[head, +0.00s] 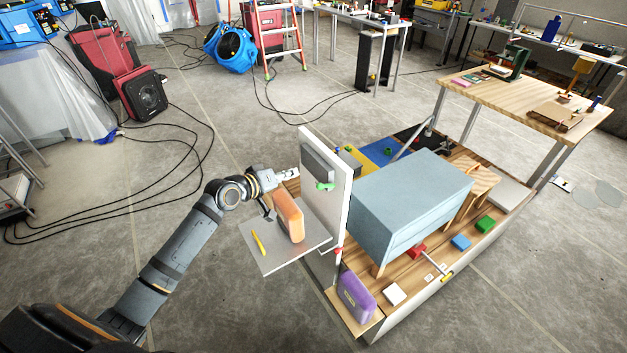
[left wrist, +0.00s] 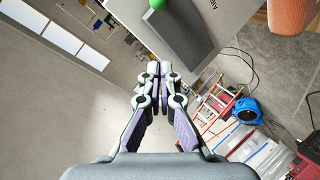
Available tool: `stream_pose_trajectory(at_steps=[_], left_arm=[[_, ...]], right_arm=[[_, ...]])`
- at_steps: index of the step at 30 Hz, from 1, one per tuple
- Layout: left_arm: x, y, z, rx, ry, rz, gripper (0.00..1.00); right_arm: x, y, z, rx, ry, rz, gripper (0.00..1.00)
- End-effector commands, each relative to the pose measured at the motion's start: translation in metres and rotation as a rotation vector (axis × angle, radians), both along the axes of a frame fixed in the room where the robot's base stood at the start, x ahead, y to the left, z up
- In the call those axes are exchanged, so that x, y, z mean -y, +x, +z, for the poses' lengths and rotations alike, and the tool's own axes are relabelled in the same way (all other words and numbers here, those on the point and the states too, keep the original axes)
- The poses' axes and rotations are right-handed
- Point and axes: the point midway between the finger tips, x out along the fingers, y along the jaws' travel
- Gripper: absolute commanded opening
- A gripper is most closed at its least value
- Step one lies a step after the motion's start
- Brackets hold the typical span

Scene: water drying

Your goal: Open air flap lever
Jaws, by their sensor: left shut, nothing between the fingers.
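A white upright panel (head: 338,180) carries a dark grey box (head: 317,160) with a small green lever (head: 325,186) at its lower edge. My left gripper (head: 292,173) is just left of the box, in front of the panel. In the left wrist view the gripper (left wrist: 158,70) is shut, its fingertips together and empty. There the grey box (left wrist: 195,40) lies beyond the fingertips, and the green lever (left wrist: 157,3) shows at the top edge, cut off. The fingertips look apart from the lever. My right gripper is in neither view.
A grey shelf (head: 265,258) below the gripper holds an orange block (head: 290,216) and a yellow marker (head: 258,243). Right of the panel stand a blue-grey cabinet (head: 400,205) and a purple block (head: 356,296). Cables (head: 200,160) cross the open floor on the left.

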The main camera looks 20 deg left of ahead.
Motion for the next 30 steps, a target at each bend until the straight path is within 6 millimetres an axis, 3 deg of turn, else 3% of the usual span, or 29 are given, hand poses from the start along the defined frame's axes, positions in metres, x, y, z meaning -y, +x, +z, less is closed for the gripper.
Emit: stream_pose_trajectory(at_steps=[8, 20, 24, 30], left_arm=[[0.006, 0.017, -0.006, 0.002, -0.008, 0.004, 0.0], [0.037, 0.09, -0.037, -0.002, -0.005, -0.001, 0.0], [0.046, 0.068, -0.047, -0.005, -0.001, -0.002, 0.0], [0.052, 0.057, -0.055, -0.002, 0.0, -0.001, 0.0]], right_arm=[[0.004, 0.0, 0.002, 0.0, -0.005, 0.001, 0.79], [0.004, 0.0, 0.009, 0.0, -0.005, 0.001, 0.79], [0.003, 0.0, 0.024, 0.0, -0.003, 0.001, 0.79], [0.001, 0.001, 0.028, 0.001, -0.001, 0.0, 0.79]])
